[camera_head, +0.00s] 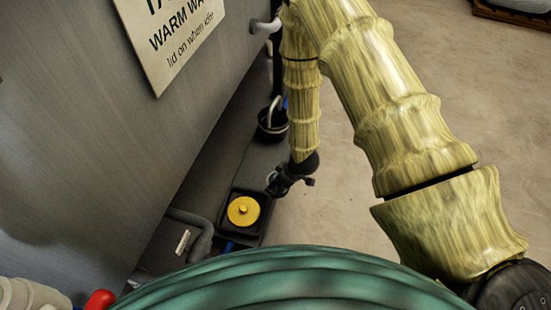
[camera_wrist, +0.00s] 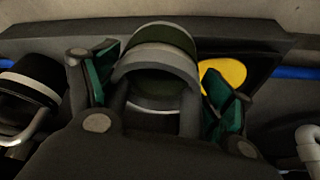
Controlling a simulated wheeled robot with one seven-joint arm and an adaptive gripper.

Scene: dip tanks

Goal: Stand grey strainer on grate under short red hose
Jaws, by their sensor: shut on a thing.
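My gripper (camera_head: 287,183) hangs low beside the dark square box with the yellow disc in the head view. In the wrist view my gripper (camera_wrist: 162,95) has its green-padded fingers either side of a grey, rounded, banded thing (camera_wrist: 158,60) with a dark green middle, which looks like the grey strainer. It is shut on it. In the head view the strainer is too small and dark to make out. I cannot make out a short red hose; only a red rounded piece (camera_head: 100,299) shows at the lower left. I cannot pick out the grate for certain.
A yellow knobbed disc (camera_head: 243,210) lies on the dark square box (camera_head: 262,200); it also shows in the wrist view (camera_wrist: 222,75). A black bucket (camera_head: 272,125) stands farther back. A grey pipe (camera_head: 192,222) runs along the tank wall (camera_head: 130,140). Open floor (camera_head: 345,220) lies right.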

